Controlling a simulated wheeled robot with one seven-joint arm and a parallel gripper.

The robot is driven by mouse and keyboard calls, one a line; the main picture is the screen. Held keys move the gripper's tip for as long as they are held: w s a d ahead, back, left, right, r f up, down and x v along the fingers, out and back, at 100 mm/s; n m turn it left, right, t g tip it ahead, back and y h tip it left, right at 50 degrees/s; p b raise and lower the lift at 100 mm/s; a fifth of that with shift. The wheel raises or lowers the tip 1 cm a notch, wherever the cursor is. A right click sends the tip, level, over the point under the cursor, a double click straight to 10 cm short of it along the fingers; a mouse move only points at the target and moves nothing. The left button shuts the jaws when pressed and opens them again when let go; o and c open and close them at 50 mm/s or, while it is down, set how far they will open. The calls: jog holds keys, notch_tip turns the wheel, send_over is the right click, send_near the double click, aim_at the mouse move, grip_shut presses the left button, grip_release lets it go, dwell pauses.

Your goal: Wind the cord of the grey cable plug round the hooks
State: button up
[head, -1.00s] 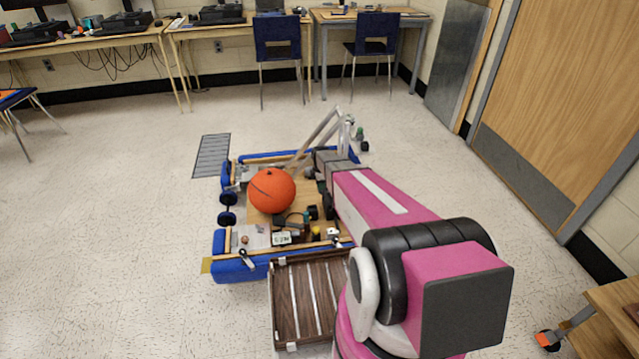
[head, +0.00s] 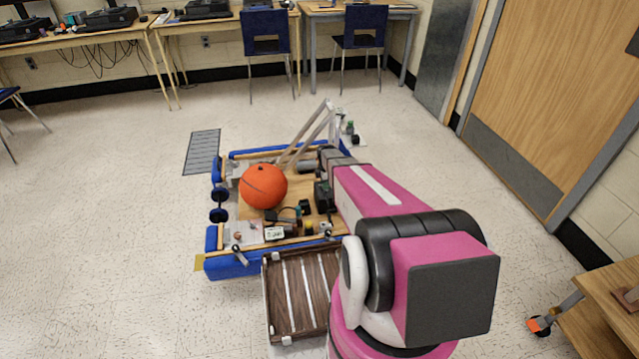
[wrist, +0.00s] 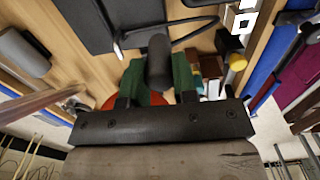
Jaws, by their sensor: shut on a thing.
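In the wrist view, my gripper (wrist: 160,82) is shut on a dark grey rounded piece, which I take to be the grey cable plug (wrist: 159,55). Green finger pads press it from both sides. A thin dark cord (wrist: 196,33) curves past the plug toward the upper right. A large dark panel (wrist: 108,18) lies beyond it on the wooden board. I cannot make out the hooks for certain. In the head view, my own arm reaches over the robot frame, and its end is too small and covered to read.
An orange ball (head: 263,186) sits on the low blue-bumpered frame (head: 236,268), left of my arm. A black box (head: 323,195) and small parts stand close by. A slatted brown tray (head: 300,293) adjoins the frame's near side.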

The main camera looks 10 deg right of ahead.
jog(key=d, duration=0.9)
jog(key=shift+w+d, duration=0.3)
jog(key=shift+d, duration=0.5)
jog(key=shift+w+d, duration=0.3)
jog(key=shift+d, duration=0.5)
jog(key=shift+w+d, duration=0.3)
jog(key=shift+d, duration=0.5)
jog(key=shift+w, duration=0.1)
jog(key=w, duration=0.2)
jog(key=w+d, duration=0.1)
jog(key=w, duration=0.1)
jog(key=shift+d, duration=0.1)
